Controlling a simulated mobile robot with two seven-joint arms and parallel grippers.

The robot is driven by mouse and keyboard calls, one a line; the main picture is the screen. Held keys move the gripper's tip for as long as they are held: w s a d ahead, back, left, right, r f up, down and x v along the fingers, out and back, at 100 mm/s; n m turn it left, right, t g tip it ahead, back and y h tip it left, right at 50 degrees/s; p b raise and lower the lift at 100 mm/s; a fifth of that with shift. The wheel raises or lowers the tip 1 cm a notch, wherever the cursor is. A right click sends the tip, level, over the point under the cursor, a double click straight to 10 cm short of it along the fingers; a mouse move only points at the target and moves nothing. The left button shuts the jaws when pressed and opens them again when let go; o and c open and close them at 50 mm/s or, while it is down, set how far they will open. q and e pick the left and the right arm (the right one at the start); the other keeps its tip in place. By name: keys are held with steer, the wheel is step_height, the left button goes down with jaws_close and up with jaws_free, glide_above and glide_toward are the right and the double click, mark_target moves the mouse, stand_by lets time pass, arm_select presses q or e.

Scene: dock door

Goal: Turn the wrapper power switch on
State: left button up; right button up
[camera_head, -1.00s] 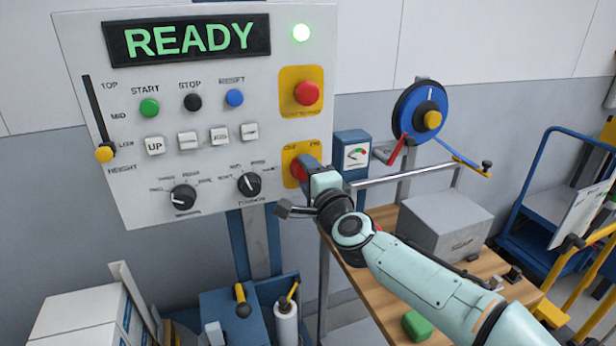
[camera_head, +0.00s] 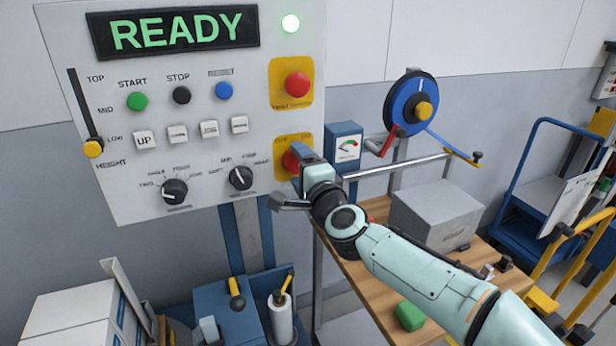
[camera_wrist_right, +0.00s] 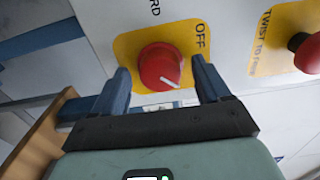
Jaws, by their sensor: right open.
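The power switch is a round red knob (camera_wrist_right: 160,66) on a yellow plate. In the wrist view its white pointer mark slants to the lower right, and the word OFF is printed to its upper right. My right gripper (camera_wrist_right: 163,80) is open, with one blue finger on each side of the knob; I cannot tell whether they touch it. In the head view the knob (camera_head: 289,161) is partly hidden behind my right gripper (camera_head: 301,158). My left gripper is not in view.
The grey control panel (camera_head: 205,110) shows READY and a lit green lamp (camera_head: 290,23). A red emergency button (camera_head: 297,85) sits above the switch. A gauge box (camera_head: 345,148), a blue reel (camera_head: 405,102) and a workbench (camera_head: 375,285) with a grey box (camera_head: 437,212) are to the right.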

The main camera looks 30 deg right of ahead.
steer(key=s, duration=1.3)
steer(key=shift+a, duration=0.35)
steer(key=w+a+f+n+g+y, duration=0.1)
steer(key=w+f+n+g, duration=0.2)
steer(key=f, duration=1)
steer(key=w+a+f+n+g, duration=0.2)
steer(key=f+g, duration=0.1)
steer(key=f, duration=1.1)
steer(key=s+a+f+n+g+y, duration=0.15)
steer(key=s+f, duration=0.25)
steer(key=f, duration=0.7)
steer(key=s+f+n+g+h, duration=0.1)
steer(key=s+f+n+g, duration=0.2)
steer(key=f, duration=0.9)
steer(key=s+a+f+n+g+y, duration=0.2)
steer(key=s+a+f+n+g, duration=0.15)
steer(key=s+f, duration=0.75)
steer(key=s+a+f+n+g+y, duration=0.1)
steer(key=s+a+f+n+g, duration=0.2)
steer(key=s+f, duration=0.8)
steer(key=s+r+m+g+p, duration=0.1)
steer(key=s+r+g+p, duration=0.1)
steer(key=r+p, duration=1)
step_height(320, 180, up, 4)
steer(key=shift+s+a+r, duration=0.15)
steer(key=shift+s+a, duration=0.1)
steer(key=shift+s, duration=0.35)
